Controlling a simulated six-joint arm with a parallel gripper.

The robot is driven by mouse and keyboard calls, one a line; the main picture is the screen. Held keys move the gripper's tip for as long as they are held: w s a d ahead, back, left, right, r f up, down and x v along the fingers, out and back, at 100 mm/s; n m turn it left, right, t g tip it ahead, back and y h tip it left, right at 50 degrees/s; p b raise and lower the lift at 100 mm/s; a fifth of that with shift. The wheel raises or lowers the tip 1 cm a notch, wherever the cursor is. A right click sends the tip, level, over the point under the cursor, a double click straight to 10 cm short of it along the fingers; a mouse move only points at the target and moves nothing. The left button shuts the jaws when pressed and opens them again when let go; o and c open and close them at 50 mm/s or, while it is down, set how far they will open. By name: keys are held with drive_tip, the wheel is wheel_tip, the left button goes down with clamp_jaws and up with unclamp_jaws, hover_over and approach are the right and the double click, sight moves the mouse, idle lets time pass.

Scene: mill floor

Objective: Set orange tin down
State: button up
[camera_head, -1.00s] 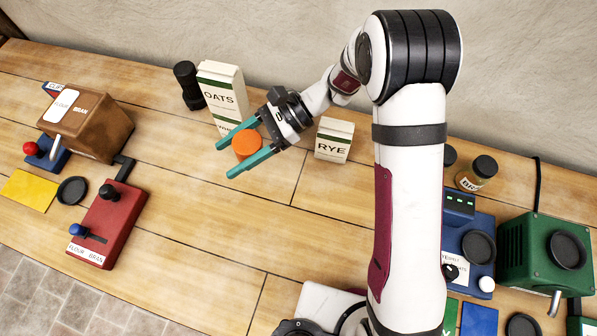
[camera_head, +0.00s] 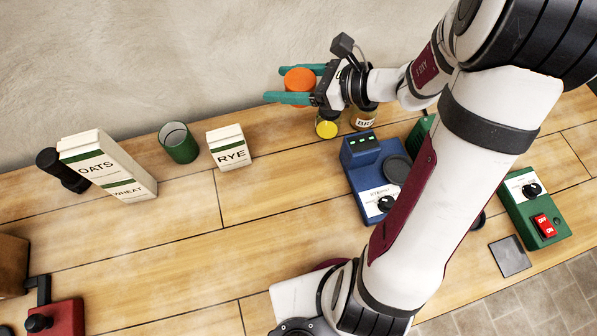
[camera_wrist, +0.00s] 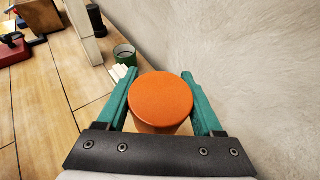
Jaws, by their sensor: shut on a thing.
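The orange tin (camera_head: 300,84) is a short cylinder, held upright between the teal fingers of my gripper (camera_head: 290,84). In the head view it shows near the wall, above the back of the bench. In the wrist view the tin (camera_wrist: 161,100) fills the space between the two fingers (camera_wrist: 161,95), its round top facing the camera. My gripper is shut on it. The tin's underside and its height over the bench are hard to judge.
A yellow-topped jar (camera_head: 326,128) and a labelled jar (camera_head: 363,118) stand near the gripper. A blue machine (camera_head: 370,165) is in front of them. A RYE box (camera_head: 229,147), an open green cup (camera_head: 178,142) and an OATS box (camera_head: 105,165) stand left. Bench between is clear.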

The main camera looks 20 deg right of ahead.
drive_tip(key=m+t+h, duration=0.1)
hover_over(289, 170)
wheel_tip(289, 170, down, 11)
wheel_tip(289, 170, down, 11)
drive_tip(key=shift+r, duration=0.2)
drive_tip(key=shift+f, duration=0.1)
drive_tip(key=o, duration=1.4)
drive_tip(key=shift+o, duration=0.2)
